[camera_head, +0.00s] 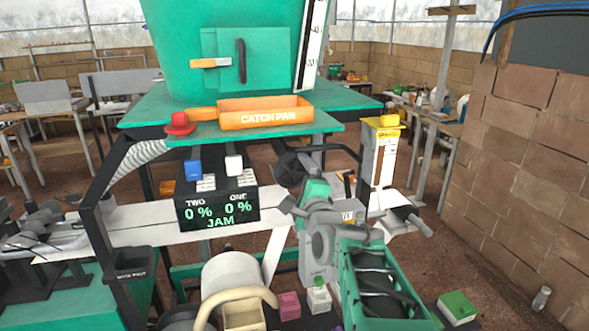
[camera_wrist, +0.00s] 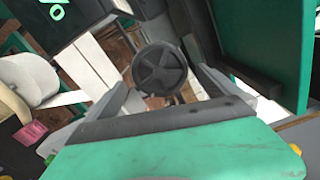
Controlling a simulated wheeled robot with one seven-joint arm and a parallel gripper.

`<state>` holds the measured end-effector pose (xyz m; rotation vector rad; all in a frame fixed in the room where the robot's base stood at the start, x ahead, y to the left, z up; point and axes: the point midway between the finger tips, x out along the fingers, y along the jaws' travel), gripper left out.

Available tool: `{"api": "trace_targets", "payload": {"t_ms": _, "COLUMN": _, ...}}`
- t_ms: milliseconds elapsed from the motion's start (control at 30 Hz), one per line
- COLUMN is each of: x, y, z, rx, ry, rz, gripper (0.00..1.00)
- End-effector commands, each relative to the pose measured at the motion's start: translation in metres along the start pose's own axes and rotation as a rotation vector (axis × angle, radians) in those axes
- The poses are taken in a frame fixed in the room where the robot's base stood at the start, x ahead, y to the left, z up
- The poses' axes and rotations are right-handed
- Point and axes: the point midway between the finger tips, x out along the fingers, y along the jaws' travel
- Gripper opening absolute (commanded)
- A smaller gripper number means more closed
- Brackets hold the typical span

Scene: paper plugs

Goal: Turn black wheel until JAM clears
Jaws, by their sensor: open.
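The black wheel (camera_wrist: 160,68) is a spoked disc in the middle of the wrist view, facing the camera. My gripper (camera_wrist: 158,82) is open, with one finger to the left of the wheel and one to the right. I cannot tell whether either finger touches it. In the head view my gripper hides much of that spot, and a dark rounded shape shows behind it that I cannot clearly make out. The black display (camera_head: 218,208) reads TWO 0 %, ONE 0 %, with JAM in green below.
An orange catch pan (camera_head: 265,117) sits on the green shelf above the display. A red knob (camera_head: 180,125) is left of it. A yellow-topped white post (camera_head: 381,155) stands right of my gripper. A brick wall (camera_head: 530,150) closes the right side.

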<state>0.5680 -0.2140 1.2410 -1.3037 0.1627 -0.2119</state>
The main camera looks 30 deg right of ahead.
Motion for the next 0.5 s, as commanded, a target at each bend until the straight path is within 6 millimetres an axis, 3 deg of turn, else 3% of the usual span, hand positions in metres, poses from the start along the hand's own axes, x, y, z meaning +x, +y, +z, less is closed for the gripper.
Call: {"api": "trace_targets", "payload": {"t_ms": 500, "x": 0.0052, "y": 0.0015, "z": -0.001, "rx": -0.001, "ry": 0.0, "rz": 0.001, "gripper": 1.0}}
